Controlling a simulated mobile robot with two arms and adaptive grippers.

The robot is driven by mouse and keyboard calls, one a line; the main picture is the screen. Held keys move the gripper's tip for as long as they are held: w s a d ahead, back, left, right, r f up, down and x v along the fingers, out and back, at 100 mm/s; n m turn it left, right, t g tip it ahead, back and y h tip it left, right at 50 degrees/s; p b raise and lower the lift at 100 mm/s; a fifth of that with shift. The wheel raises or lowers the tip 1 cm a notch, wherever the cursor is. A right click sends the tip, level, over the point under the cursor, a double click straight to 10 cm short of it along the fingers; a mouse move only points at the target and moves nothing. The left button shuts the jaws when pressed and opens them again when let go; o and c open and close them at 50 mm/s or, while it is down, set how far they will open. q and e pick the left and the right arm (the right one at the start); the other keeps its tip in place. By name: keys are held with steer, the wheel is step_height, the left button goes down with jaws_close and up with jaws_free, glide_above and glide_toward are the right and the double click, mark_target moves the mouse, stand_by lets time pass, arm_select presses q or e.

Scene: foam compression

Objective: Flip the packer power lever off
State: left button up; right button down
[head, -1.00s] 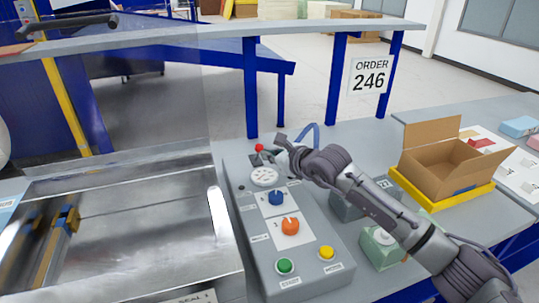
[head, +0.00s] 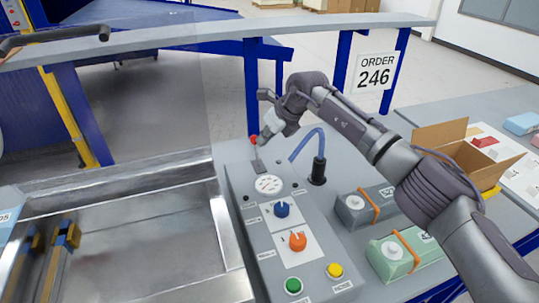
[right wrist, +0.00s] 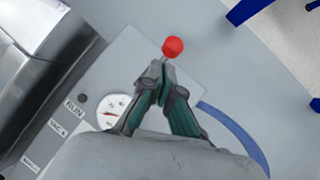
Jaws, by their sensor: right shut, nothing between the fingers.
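The packer power lever has a red ball knob (head: 253,140) and stands at the far end of the grey control panel (head: 262,222), beyond the round gauge (head: 268,184). In the right wrist view the red knob (right wrist: 173,47) sits just beyond the fingertips. My right gripper (right wrist: 162,72) is shut with nothing between its fingers. In the head view my right gripper (head: 259,152) reaches down close beside the lever from the right. Whether it touches the lever, I cannot tell. My left gripper does not show.
The panel also has a blue knob (head: 282,209), an orange knob (head: 298,241), a green button (head: 293,285) and a yellow button (head: 334,270). A metal chamber (head: 130,240) lies left. A blue hose (head: 305,142), grey block (head: 362,207), green block (head: 405,254) and open carton (head: 470,150) are right.

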steer(key=shift+w+f, duration=0.15)
steer(key=shift+w, duration=0.05)
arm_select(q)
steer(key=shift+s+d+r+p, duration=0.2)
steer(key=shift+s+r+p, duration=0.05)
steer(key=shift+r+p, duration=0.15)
arm_select(e)
steer(key=shift+s+d+r, duration=0.1)
steer(key=shift+s+r, duration=0.15)
steer(key=shift+r, duration=0.35)
steer(key=shift+s+d+r, duration=0.1)
steer(key=shift+s+r, duration=0.15)
steer(key=shift+r, duration=0.3)
